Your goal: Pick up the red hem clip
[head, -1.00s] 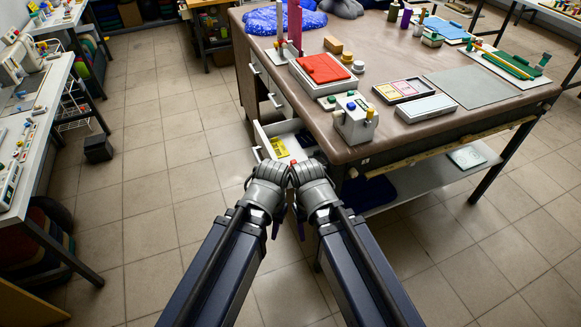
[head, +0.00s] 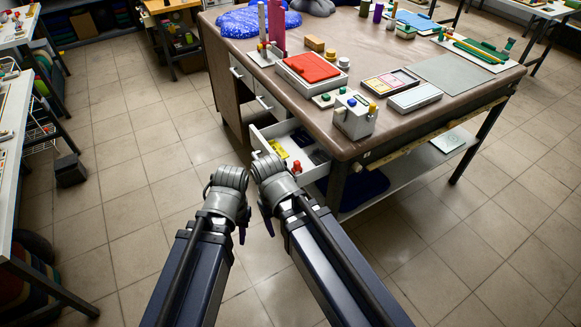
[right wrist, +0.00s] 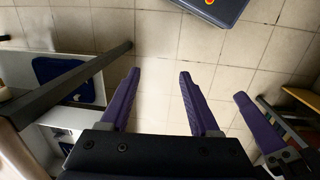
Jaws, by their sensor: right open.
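A small red piece (head: 297,167), perhaps the red hem clip, shows in the open drawer (head: 262,143) under the table's near corner; it is too small to be sure. My right gripper (head: 267,222) hangs beside and below the drawer front, pointing down. In the right wrist view its two purple fingers (right wrist: 160,88) are spread wide with only floor between them. My left gripper (head: 243,234) is just left of it, also pointing down, with its fingers mostly hidden. A purple finger at the right of the right wrist view seems to be its own.
A yellow item (head: 290,150) and dark compartments lie in the drawer. The brown table (head: 400,125) carries a grey machine (head: 355,115), a red-topped box (head: 309,68) and trays. A lower shelf (head: 415,163) holds a dark blue cloth (head: 358,190).

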